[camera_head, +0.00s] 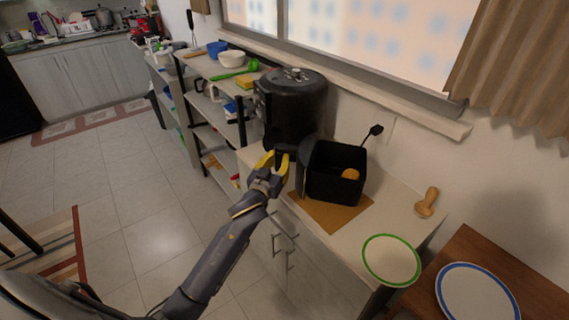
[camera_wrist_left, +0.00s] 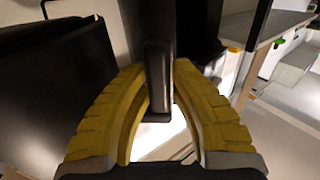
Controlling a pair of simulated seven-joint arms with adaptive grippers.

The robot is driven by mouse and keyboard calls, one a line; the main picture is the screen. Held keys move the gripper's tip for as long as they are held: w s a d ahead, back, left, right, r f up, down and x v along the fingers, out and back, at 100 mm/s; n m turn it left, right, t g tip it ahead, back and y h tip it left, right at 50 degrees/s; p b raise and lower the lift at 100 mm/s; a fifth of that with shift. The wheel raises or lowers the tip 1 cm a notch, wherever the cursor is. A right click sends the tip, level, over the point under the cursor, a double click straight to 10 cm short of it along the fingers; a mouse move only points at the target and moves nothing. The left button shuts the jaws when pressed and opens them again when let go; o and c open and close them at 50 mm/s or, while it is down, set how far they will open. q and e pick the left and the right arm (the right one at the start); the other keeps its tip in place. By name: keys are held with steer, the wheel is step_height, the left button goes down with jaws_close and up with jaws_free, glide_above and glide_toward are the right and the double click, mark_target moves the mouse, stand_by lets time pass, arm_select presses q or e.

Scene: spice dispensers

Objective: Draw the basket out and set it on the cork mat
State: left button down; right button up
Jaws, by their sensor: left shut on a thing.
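The black air fryer (camera_head: 290,105) stands on the counter against the wall under the window. The black basket (camera_head: 330,190) is outside it, open at the top, with an orange-brown piece of food (camera_head: 350,174) inside. The basket is over the cork mat (camera_head: 335,217), whose front part shows; I cannot tell whether it touches the mat. My left gripper (camera_head: 271,161) is at the basket's left side. Its yellow fingers are shut on the dark basket handle (camera_wrist_left: 158,80), which stands between them in the left wrist view. My right gripper is not in view.
A wooden tool (camera_head: 427,203) and a green-rimmed plate (camera_head: 391,260) are on the counter to the right. A blue-rimmed plate (camera_head: 477,293) lies on a brown table. A shelf (camera_head: 215,110) with bowls stands left of the fryer. A black plug (camera_head: 375,130) is at the wall behind the basket.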

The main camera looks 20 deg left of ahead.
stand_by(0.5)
arm_select(q)
steer(key=shift+f, duration=2.4)
steer(key=c, duration=1.3)
jaws_free()
steer(key=shift+o, duration=0.5)
steer(key=shift+f, duration=0.15)
steer(key=shift+s, duration=0.15)
steer(key=s, duration=1.1)
steer(key=shift+s+d, duration=0.35)
steer(key=shift+s, duration=0.05)
